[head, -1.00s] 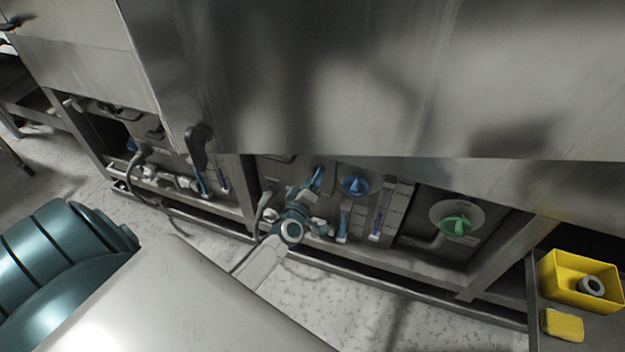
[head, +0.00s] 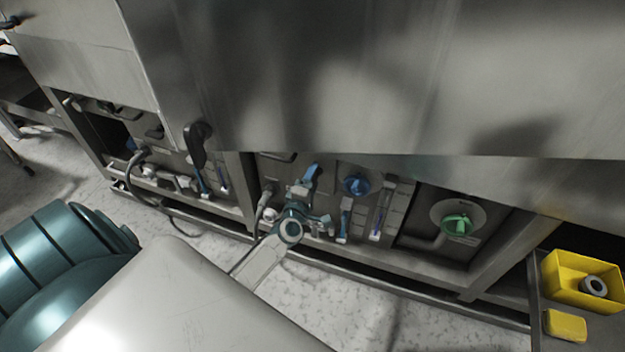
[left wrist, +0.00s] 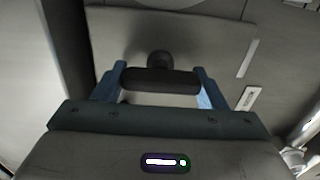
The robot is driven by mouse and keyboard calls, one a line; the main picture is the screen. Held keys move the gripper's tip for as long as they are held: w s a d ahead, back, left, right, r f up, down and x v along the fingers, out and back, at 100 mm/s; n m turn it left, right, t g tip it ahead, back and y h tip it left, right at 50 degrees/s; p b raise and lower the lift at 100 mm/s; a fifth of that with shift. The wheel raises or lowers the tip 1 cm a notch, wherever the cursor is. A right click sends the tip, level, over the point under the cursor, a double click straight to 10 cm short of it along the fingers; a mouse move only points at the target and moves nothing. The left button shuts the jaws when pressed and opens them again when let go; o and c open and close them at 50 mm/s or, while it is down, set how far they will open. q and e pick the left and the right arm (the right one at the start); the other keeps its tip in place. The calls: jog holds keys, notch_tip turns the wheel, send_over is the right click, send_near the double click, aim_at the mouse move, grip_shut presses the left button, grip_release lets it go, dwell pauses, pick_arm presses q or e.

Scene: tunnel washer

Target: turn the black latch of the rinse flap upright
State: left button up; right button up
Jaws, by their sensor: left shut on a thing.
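In the left wrist view the black latch (left wrist: 160,79) is a dark bar with a round pivot, in front of a grey metal flap (left wrist: 120,35). The blue fingers of my left gripper (left wrist: 160,88) are at the bar's two ends, shut on it. In the head view my left gripper (head: 306,185) reaches the low front of the machine, and the latch is hidden there by the gripper. I cannot tell from these views whether the latch stands upright. My right gripper is not in view.
Right of the gripper are a blue knob (head: 356,184), blue-handled valves (head: 344,220) and a green knob (head: 457,224). A large black handle (head: 197,145) is to the left. A yellow bin (head: 580,280) stands at the right. The steel housing (head: 400,80) overhangs above.

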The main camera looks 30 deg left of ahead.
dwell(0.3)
pick_arm(q)
jog(key=o, duration=1)
jog(key=v, duration=1)
jog(key=shift+s, duration=0.4)
jog(key=shift+f, duration=0.1)
